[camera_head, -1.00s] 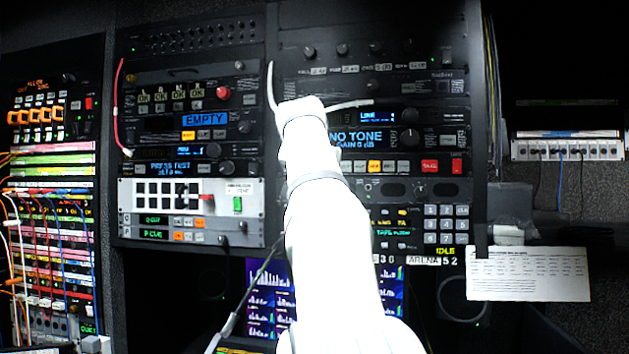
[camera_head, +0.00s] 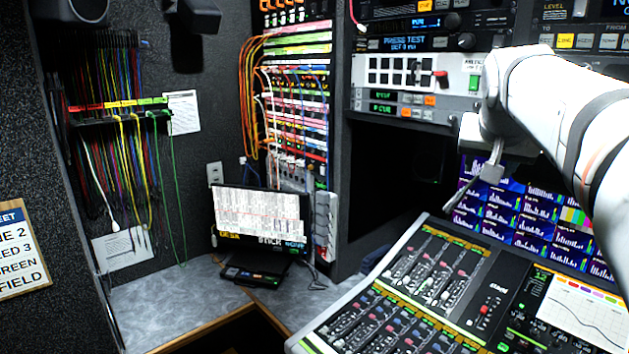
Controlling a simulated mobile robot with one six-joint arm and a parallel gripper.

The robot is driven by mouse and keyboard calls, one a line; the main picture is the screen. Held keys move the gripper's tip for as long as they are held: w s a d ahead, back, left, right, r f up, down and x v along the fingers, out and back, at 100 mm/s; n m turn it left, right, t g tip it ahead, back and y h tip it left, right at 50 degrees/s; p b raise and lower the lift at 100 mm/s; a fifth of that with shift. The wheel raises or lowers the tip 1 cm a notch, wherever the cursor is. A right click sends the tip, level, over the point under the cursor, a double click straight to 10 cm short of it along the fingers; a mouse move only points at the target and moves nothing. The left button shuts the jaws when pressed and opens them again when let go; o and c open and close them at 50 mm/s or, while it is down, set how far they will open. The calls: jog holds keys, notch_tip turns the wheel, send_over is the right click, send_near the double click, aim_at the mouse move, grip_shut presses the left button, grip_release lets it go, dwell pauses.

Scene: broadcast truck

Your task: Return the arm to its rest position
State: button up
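My white arm comes in from the right edge of the head view and bends over at its wrist near the top right. My gripper (camera_head: 470,190) hangs down from the wrist, in front of the screen with blue bar graphs (camera_head: 535,215) and above the mixing desk. It is seen from the side, and its fingers overlap, so I cannot tell whether it is open or shut. No object shows in it.
The mixing desk (camera_head: 375,275) with sliders fills the lower right. Rack units (camera_head: 415,75) stand close behind the arm. A small monitor (camera_head: 262,215) stands on the grey corner counter (camera_head: 165,300). Orange cables (camera_head: 248,95) and hanging coloured cables (camera_head: 130,170) line the left side.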

jog(key=s+a+f+n+g+y, duration=0.1)
jog(key=s+a+f+n, duration=0.1)
jog(key=s+a+f, duration=0.3)
jog(key=s+a+f+n+g+y, duration=0.1)
jog(key=s+a+f, duration=0.4)
jog(key=f, duration=0.9)
jog(key=s+a+f+n+g+y, duration=0.2)
jog(key=s+a+f, duration=0.3)
jog(key=s+f, duration=0.4)
jog(key=shift+s+a+f+n+g, duration=0.3)
jog(key=shift+s+f+n, duration=0.1)
jog(key=shift+s, duration=0.25)
